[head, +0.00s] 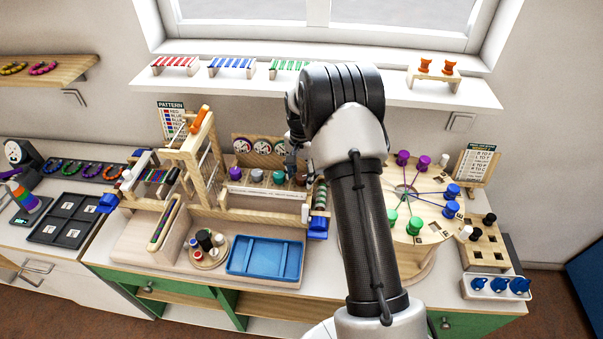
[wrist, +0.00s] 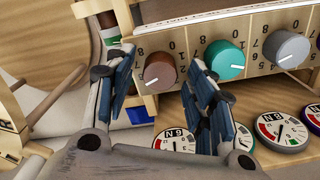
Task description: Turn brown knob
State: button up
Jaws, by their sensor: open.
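The brown knob (wrist: 160,71) sits on a light wooden panel (wrist: 188,40) with printed numbers, at the end of a row of knobs. Its white pointer line points to the lower left in the wrist view. In the head view the brown knob (head: 300,179) is at the right end of the row, partly below my gripper (head: 294,158). In the wrist view my gripper (wrist: 163,68) is open, one finger on each side of the brown knob. I cannot tell whether either finger touches it. The right finger lies between the brown and teal knobs.
The teal knob (wrist: 224,60) and grey knob (wrist: 287,48) are close beside it; a purple knob (head: 235,173) ends the row. Round gauges (wrist: 281,130) stand behind. A wooden loom frame (head: 205,165) is left, and a round board with colored spools (head: 416,202) is right.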

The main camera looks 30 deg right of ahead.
aim_at(301, 176)
notch_tip(301, 176, up, 12)
dwell(0.7)
dwell(0.4)
